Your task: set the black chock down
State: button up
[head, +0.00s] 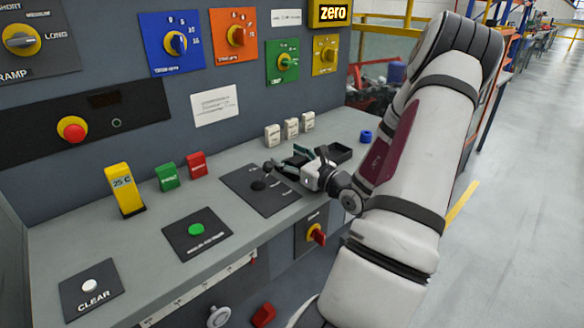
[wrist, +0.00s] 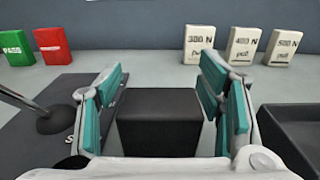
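The black chock (wrist: 159,130) is a dark block in the wrist view. It lies between the two teal-padded fingers of my gripper (wrist: 162,82). A narrow strip of grey shows between the block and the pad on each side, so the fingers look open around it, not pressed on it. The block appears to rest on the grey bench top, though its underside is hidden. In the head view my gripper (head: 300,154) is low over the bench, between the joystick panel and a black tray. The chock is hard to make out there.
The black tray (wrist: 296,132) is close on the right, also in the head view (head: 341,152). The joystick (wrist: 50,120) stands close on the left. Several white force blocks (wrist: 243,45) stand behind, with green (wrist: 17,48) and red (wrist: 52,46) blocks at the back left.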

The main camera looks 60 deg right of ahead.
grip_shut()
jog(key=shift+r, duration=0.45)
notch_tip(320, 180, up, 3)
jog(key=shift+s+p, duration=0.15)
jog(key=shift+p, duration=0.3)
jog(key=s+a+r+p, duration=0.1)
jog(key=s+a+p, duration=0.7)
jog(key=s, duration=0.5)
jog(key=shift+a+r, duration=0.15)
jog(key=shift+a, duration=0.3)
